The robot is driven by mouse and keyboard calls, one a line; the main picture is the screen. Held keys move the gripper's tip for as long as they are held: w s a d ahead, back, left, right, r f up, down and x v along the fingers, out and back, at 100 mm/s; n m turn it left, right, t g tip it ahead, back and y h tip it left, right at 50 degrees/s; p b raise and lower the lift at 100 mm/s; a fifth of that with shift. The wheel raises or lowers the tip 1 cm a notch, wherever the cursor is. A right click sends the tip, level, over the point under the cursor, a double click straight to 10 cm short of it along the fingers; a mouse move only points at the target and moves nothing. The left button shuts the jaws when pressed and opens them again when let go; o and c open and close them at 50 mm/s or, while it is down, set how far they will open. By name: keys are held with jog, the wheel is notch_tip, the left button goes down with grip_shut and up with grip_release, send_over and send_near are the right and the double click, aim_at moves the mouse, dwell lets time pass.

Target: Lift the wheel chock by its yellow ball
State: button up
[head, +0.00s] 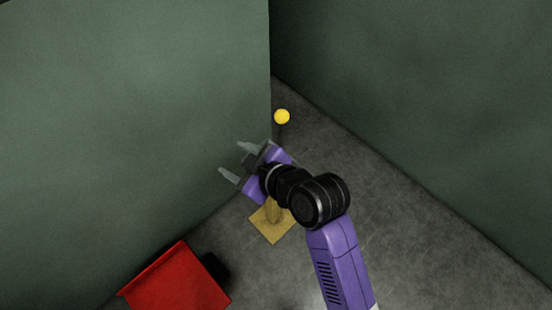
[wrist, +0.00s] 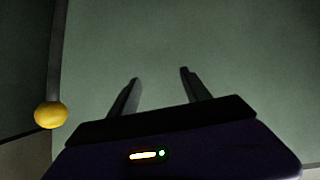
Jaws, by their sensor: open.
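The yellow ball (head: 281,116) shows in the head view just above and to the right of my gripper (head: 233,159), near the end of the green wall. A short dark piece shows under the ball; I cannot tell what it joins. No wheel chock body can be made out for sure. In the wrist view the yellow ball (wrist: 50,115) is at the left, outside and apart from my gripper (wrist: 160,76). My gripper is open and empty, its fingers pointing at the green wall.
The left green wall (head: 130,110) stands close before my fingers; another green wall (head: 420,100) rises at the right. A tan square plate with a post (head: 272,225) is on the grey floor below my wrist. A red object (head: 178,280) is at lower left. Floor at right is clear.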

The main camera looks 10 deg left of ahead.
notch_tip(320, 180, up, 3)
jog(key=w+a+n+g, duration=0.1)
jog(key=w+n+g, duration=0.1)
jog(key=w+n, duration=0.15)
notch_tip(320, 180, up, 8)
jog(key=n+g+h+p, duration=0.2)
jog(key=n+g+h, duration=0.1)
jog(key=n+h, duration=0.5)
send_over(283, 112)
jog(key=s, duration=0.2)
jog(key=shift+w+d, duration=0.2)
jog(key=shift+d, duration=0.1)
jog(key=shift+w+p+x, duration=0.15)
jog(key=shift+p+x, duration=0.25)
jog(key=shift+x, duration=1.5)
jog(key=shift+w+p+x, duration=0.15)
jog(key=shift+p+x, duration=0.25)
jog(key=shift+x, duration=1.5)
jog(key=shift+d, duration=0.15)
grip_shut()
jog(key=shift+r, duration=0.1)
